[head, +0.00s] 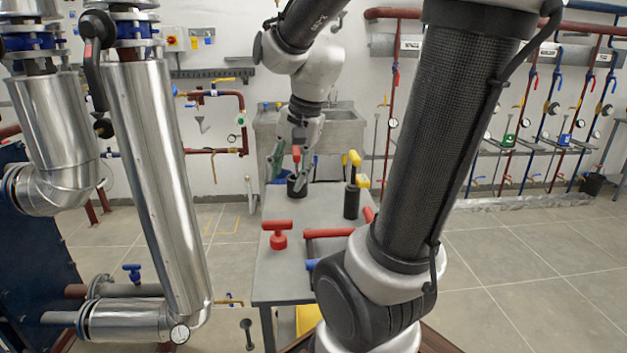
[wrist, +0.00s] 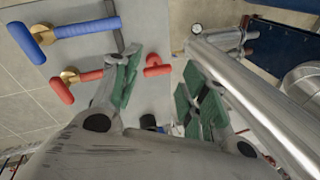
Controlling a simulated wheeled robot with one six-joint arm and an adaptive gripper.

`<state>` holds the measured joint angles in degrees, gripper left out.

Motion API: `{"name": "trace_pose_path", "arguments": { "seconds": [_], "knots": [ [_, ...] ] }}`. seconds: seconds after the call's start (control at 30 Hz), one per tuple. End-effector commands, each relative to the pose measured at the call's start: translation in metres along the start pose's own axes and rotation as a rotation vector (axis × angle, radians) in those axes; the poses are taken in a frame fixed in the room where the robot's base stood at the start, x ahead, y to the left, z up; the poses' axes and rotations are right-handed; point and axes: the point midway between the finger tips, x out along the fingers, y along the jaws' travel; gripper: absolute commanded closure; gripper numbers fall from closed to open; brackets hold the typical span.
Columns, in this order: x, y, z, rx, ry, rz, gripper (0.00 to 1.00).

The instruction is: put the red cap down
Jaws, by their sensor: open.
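The red cap (head: 278,235), a red piece with a T-shaped grip on a round base, stands upright near the front left of the grey table. It also shows in the wrist view (wrist: 157,66), between the finger lines but beyond them. My gripper (head: 292,172) is over the far part of the table, its green-padded fingers apart. In the wrist view my gripper (wrist: 160,92) is open with nothing clearly held. A second red piece (head: 296,153) shows by the fingers, above a black cup (head: 297,186); I cannot tell what bears it.
On the grey table (head: 277,285) lie a red-handled tool (head: 330,232) and a blue-handled tool (wrist: 85,27). A black holder (head: 351,202) with yellow-topped pieces stands at the right. Steel pipes (head: 155,180) rise at the left. A sink (head: 340,130) is behind.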

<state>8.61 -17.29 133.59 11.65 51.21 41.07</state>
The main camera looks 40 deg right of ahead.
Motion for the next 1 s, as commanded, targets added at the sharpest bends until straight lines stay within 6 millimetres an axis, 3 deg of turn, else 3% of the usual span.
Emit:
{"name": "trace_pose_path", "arguments": {
  "seconds": [0.1, 0.2, 0.33, 0.5, 1.0],
  "knots": [
    [-0.029, 0.028, 0.034, -0.412, 0.073, -0.001, 0.56],
    [-0.040, 0.049, 0.050, -0.685, 0.121, 0.015, 0.56],
    [-0.047, 0.066, 0.061, -0.908, 0.161, 0.037, 0.56],
    [-0.049, 0.074, 0.065, -0.999, 0.176, 0.050, 0.56],
    [-0.049, 0.073, 0.065, -0.996, 0.175, 0.049, 0.56]
  ]
}}
